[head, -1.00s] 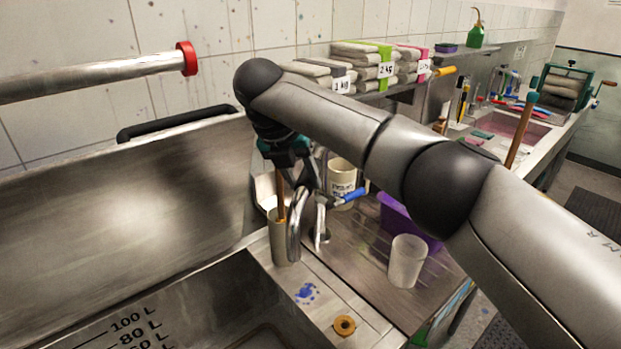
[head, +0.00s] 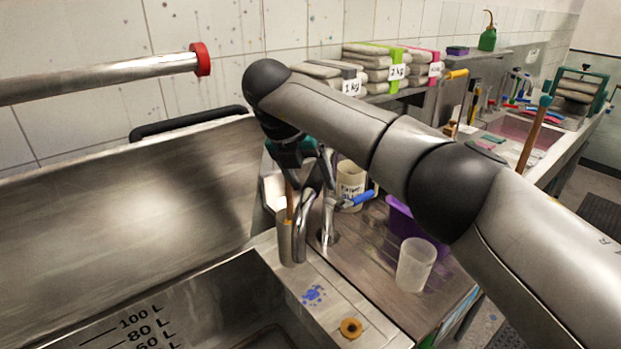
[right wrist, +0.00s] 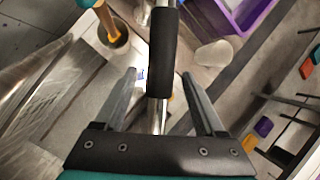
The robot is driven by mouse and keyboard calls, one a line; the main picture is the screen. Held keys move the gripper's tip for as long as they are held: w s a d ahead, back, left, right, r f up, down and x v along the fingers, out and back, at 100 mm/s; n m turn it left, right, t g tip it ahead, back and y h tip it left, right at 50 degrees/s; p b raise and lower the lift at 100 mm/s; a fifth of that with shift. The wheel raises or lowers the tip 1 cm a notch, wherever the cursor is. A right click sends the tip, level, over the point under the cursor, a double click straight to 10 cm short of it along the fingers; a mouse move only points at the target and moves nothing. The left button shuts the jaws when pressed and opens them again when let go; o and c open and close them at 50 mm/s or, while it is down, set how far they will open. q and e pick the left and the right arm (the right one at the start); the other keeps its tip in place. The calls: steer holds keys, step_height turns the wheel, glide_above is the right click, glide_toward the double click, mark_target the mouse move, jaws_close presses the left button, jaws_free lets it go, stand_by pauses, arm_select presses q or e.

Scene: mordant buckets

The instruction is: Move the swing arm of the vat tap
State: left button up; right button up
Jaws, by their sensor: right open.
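The vat tap has a curved chrome spout (head: 303,232) hanging down beside the vat's right edge, and a blue-handled lever (head: 358,198) to the right. A black sleeve (right wrist: 162,55) on the chrome tube shows in the right wrist view. My right gripper (right wrist: 159,75) is open, with one finger on each side of the sleeve and visible gaps between; in the head view the gripper (head: 315,165) is over the tap's top, partly hidden by my arm. The steel vat (head: 170,185) stands at left. My left gripper is not in view.
A steel holder (head: 286,245) with a wooden-handled tool stands close to the spout. A white labelled jug (head: 351,188), a purple bin (head: 399,222) and a translucent cup (head: 415,265) stand to the right. A brass ring (head: 351,328) lies on the ledge.

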steer(key=v, duration=1.5)
steer(key=shift+b, duration=0.4)
steer(key=shift+r, duration=0.1)
